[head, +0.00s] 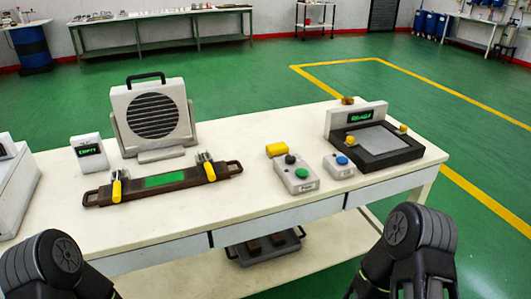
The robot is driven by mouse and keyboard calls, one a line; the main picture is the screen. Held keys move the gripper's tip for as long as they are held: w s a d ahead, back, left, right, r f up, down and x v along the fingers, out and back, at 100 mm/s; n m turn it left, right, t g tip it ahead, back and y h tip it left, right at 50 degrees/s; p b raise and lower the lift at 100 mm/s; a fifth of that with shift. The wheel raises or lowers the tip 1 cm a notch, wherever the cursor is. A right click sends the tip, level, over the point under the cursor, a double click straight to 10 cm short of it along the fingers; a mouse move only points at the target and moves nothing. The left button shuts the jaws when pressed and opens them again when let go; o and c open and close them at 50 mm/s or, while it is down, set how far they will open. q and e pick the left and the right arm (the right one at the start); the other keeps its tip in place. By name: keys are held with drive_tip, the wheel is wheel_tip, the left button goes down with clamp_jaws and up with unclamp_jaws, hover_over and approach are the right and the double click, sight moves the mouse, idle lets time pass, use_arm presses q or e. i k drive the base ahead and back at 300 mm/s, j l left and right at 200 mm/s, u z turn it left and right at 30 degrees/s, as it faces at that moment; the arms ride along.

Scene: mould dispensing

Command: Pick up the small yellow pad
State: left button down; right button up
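A small yellow pad (276,149) lies on the white table, just behind the grey button box with a black knob and a green button (297,175). The box sits close in front of it, and I cannot tell whether they touch. Only parts of my two arms show, at the bottom left and bottom right corners, below the table's front edge. Neither gripper's fingers are in view.
A dark mould bar with yellow-handled clamps (160,181) lies left of the pad. A fan-like grey unit (152,116) stands behind it. A blue-button box (338,167) and a black-framed device with small yellow knobs (375,148) stand to the right. Table (232,182) is clear around the pad's left.

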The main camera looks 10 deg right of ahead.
sight(278, 148)
drive_tip(key=i+l+u, duration=0.1)
drive_tip(key=l+u, duration=1)
